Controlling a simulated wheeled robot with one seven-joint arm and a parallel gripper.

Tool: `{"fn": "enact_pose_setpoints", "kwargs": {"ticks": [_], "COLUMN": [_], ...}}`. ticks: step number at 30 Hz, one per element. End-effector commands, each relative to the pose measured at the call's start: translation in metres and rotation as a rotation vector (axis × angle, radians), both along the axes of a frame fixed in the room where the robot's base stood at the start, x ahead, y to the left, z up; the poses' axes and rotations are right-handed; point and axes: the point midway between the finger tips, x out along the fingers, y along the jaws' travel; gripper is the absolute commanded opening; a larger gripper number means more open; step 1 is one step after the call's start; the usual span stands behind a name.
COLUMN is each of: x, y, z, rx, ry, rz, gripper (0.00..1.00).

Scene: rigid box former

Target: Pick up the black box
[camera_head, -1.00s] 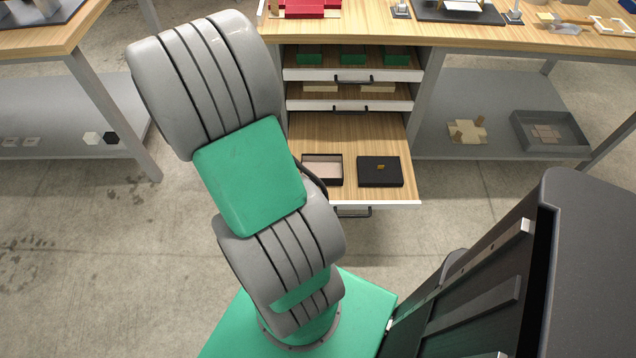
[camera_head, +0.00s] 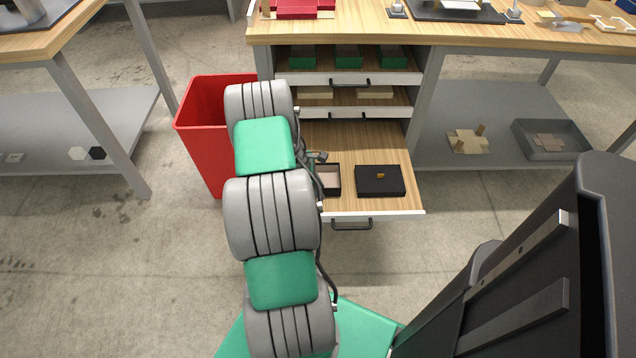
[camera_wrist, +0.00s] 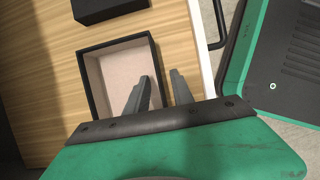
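An open black box (camera_head: 329,192) with a pale pinkish inside sits in the pulled-out bottom drawer, partly hidden behind my arm. It also shows in the wrist view (camera_wrist: 88,92). A flat black piece (camera_head: 380,187) with a small orange tab on top lies to its right in the drawer; part of it shows at the top of the wrist view (camera_wrist: 105,8). My gripper (camera_wrist: 158,84) is open and empty over the open box. One finger appears over its inside and the other beyond its side wall. I cannot tell the fingertips' height above the rim.
The drawer's pale front edge (camera_head: 385,214) and black handle (camera_head: 352,224) stick out from the workbench. Drawers above hold green blocks (camera_head: 348,56) and pale pieces (camera_head: 316,92). A red bin (camera_head: 203,140) stands left of the drawers, beside my arm.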

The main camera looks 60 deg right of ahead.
Motion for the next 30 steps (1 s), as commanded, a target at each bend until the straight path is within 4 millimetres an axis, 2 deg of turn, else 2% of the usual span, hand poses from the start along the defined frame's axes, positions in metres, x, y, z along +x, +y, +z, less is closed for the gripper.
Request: {"fn": "enact_pose_setpoints", "kwargs": {"ticks": [3, 13, 30], "x": [0.0005, 0.0006, 0.0007], "y": [0.0001, 0.0003, 0.0004], "z": [0.0011, 0.0013, 0.0014], "rx": [0.000, 0.000, 0.000], "ry": [0.000, 0.000, 0.000], "rz": [0.000, 0.000, 0.000], "gripper": [0.27, 0.00, 0.00]}}
